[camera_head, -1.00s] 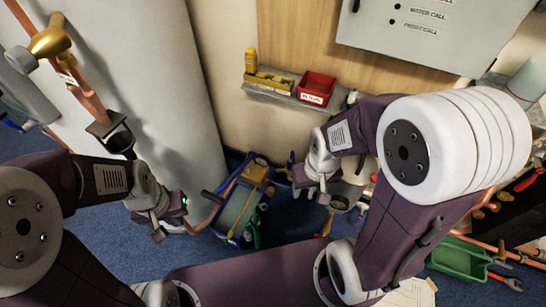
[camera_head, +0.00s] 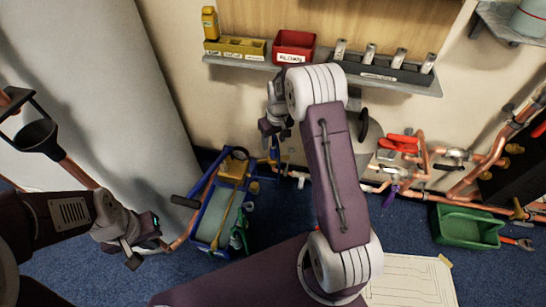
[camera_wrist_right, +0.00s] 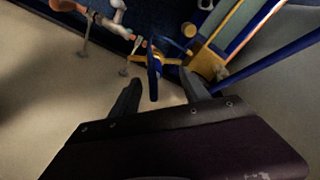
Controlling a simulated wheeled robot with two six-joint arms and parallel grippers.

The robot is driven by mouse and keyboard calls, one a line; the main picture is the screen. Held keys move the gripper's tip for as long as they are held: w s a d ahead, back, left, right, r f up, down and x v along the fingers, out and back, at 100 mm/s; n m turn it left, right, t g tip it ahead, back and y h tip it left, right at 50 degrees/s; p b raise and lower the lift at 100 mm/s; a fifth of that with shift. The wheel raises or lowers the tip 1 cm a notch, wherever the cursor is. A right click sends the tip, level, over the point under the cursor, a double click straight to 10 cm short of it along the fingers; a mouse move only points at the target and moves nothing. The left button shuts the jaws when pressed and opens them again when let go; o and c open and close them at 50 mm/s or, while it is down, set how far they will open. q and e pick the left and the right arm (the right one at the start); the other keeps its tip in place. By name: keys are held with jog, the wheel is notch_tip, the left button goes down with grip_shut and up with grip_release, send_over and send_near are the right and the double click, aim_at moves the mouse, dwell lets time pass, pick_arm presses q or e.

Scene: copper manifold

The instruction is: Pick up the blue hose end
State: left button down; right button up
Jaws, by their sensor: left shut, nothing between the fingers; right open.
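A slim blue piece (camera_wrist_right: 153,78), seemingly the blue hose end, stands out from a yellow fitting (camera_wrist_right: 172,57) in the right wrist view. In the head view a small blue piece (camera_head: 274,151) shows just below my right gripper (camera_head: 270,129). In the wrist view my right gripper (camera_wrist_right: 160,90) is open, and the blue piece lies between its fingertips in the picture, apparently just beyond them. I cannot tell whether they touch it. My left gripper (camera_head: 140,254) is shut and empty, low at the left, near a copper pipe.
A blue-framed cart (camera_head: 207,212) stands on the floor close to the right gripper. A wall shelf (camera_head: 425,88) with a red bin (camera_head: 294,45) is above. Copper pipes (camera_head: 470,180) run along the wall at right. A green crate (camera_head: 470,228) stands on the carpet.

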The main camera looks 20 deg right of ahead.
aim_at(273, 151)
jog(key=shift+w+d+f, duration=0.7)
jog(key=shift+w+f, duration=0.3)
jog(key=f+b, duration=0.2)
jog(key=f, duration=0.1)
jog(key=w+f+b, duration=0.1)
jog(key=f+b, duration=0.1)
jog(key=f, duration=0.1)
jog(key=f+b, duration=0.2)
jog(key=f, duration=0.1)
jog(key=shift+w+a+f, duration=0.1)
jog(key=shift+w+a, duration=0.05)
jog(key=shift+c, duration=0.6)
grip_shut()
